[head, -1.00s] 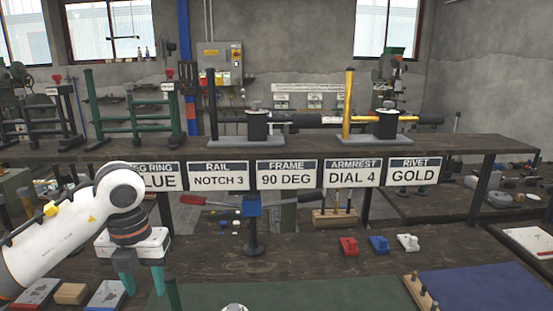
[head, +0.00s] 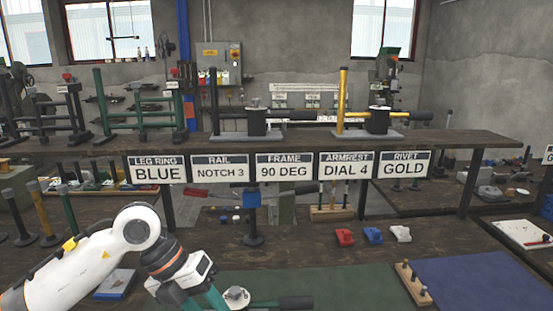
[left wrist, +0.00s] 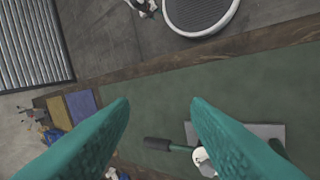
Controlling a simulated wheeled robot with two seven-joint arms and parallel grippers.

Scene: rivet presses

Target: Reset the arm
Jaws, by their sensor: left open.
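My left arm comes in from the left in the head view, with its wrist low over the bench. My left gripper (head: 205,299) has teal fingers that slant down to the right, partly cut off by the lower edge. In the left wrist view the gripper (left wrist: 160,105) is open, with nothing between the fingers. A part with a round white cap (head: 237,296) and a dark handle lies beside the fingers in the head view. The left wrist view shows its dark handle (left wrist: 160,144) on the green mat (left wrist: 240,80). My right gripper is not in view.
A raised shelf (head: 450,144) carries assembled frames and a row of signs. A blue-topped press stand (head: 252,215) stands below. Red, blue and white blocks (head: 373,235) lie at right, near a blue mat (head: 480,280). Upright posts (head: 42,215) stand at far left.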

